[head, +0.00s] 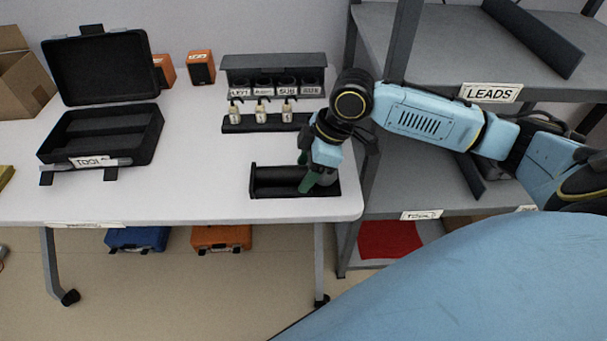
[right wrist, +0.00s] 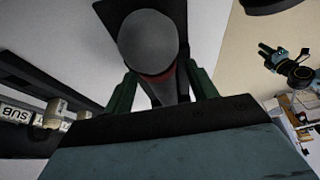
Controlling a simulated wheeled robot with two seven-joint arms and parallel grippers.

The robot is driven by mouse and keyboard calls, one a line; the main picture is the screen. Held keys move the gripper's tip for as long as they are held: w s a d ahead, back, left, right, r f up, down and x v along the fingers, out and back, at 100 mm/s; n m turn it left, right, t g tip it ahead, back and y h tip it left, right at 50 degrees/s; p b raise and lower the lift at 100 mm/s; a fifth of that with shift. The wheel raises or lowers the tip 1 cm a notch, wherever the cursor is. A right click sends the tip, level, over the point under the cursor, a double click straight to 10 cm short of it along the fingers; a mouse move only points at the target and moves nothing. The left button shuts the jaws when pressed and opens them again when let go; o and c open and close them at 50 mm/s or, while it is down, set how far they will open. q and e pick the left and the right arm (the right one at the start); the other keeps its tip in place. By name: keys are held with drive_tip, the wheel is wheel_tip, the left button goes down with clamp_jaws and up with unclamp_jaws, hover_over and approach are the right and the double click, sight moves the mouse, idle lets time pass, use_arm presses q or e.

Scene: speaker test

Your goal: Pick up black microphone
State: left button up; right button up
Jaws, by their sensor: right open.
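The black microphone (head: 278,173) lies in a dark open tray (head: 262,193) near the front right edge of the table. In the right wrist view its rounded grey head (right wrist: 150,42) is large, with the body running down between my fingers. My right gripper (head: 306,171) reaches down over the right part of the tray. Its two green fingers are apart, one on each side of the microphone, and I cannot tell whether they touch it. Part of a teal arm with green fingertips, apparently my left gripper (right wrist: 284,52), shows small in the right wrist view.
An open black case (head: 105,122) is at the left. Grey shelving (head: 435,165) stands close on the right. Bare white tabletop (head: 205,150) lies left of the tray.

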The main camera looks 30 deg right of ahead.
drive_tip(key=shift+c, duration=0.3)
drive_tip(key=c, duration=1.1)
drive_tip(key=shift+r, duration=0.1)
